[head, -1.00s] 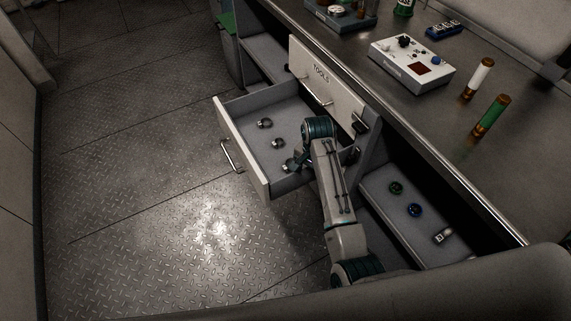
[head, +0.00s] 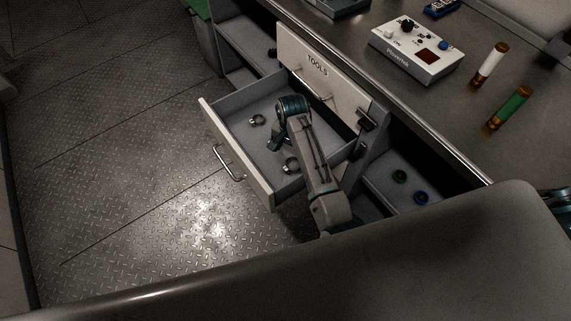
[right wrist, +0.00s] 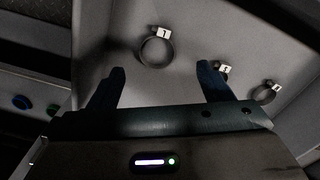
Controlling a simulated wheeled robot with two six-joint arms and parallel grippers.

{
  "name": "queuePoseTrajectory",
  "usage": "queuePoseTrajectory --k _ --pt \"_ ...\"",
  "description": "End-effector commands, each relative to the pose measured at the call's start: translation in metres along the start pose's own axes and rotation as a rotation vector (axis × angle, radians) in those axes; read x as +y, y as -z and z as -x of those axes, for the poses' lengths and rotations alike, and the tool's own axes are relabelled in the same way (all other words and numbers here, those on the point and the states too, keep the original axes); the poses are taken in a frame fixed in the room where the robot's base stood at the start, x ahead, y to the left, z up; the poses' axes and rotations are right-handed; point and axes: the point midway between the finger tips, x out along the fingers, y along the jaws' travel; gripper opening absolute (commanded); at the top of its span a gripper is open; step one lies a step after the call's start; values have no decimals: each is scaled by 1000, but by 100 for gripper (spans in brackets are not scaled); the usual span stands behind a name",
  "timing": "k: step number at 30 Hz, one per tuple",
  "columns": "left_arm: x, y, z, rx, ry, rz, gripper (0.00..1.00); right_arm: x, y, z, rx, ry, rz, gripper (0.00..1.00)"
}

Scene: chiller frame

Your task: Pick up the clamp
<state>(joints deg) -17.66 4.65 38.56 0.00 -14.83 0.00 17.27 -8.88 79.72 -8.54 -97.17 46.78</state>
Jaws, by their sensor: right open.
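An open drawer (head: 233,153) holds small dark ring-shaped clamps with pale number tags. One clamp (head: 257,119) lies toward the far left of the drawer and another clamp (head: 291,165) lies nearer the front. My right gripper (head: 274,146) is low over the drawer between these two and hides the middle. In the right wrist view my right gripper (right wrist: 160,69) is open and empty. A clamp (right wrist: 155,49) lies just beyond the gap between its fingertips. A second clamp (right wrist: 222,72) is partly hidden behind the right finger, and a third clamp (right wrist: 267,93) lies further right. My left gripper is not in view.
A raised panel marked TOOLS (head: 318,72) stands behind the drawer. The counter carries a white device (head: 414,54) and two tubes (head: 509,108). The floor left of the drawer is clear.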

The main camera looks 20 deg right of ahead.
Motion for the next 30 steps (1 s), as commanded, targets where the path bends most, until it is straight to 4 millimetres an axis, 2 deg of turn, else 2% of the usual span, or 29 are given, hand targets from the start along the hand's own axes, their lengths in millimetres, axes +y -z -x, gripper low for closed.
queuePoseTrajectory --k 3,11,18,27,28,30 --pt "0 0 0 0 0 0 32 0 0 -18 -1 -1 0 73" --pt "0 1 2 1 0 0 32 2 2 -39 0 -2 0 73" --pt "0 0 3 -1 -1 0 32 5 6 -74 0 -1 1 73" --pt "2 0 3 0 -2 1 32 5 6 -80 1 2 0 73" --pt "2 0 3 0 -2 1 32 5 6 -80 1 2 0 71" --pt "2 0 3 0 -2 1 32 5 6 -80 1 1 0 57"
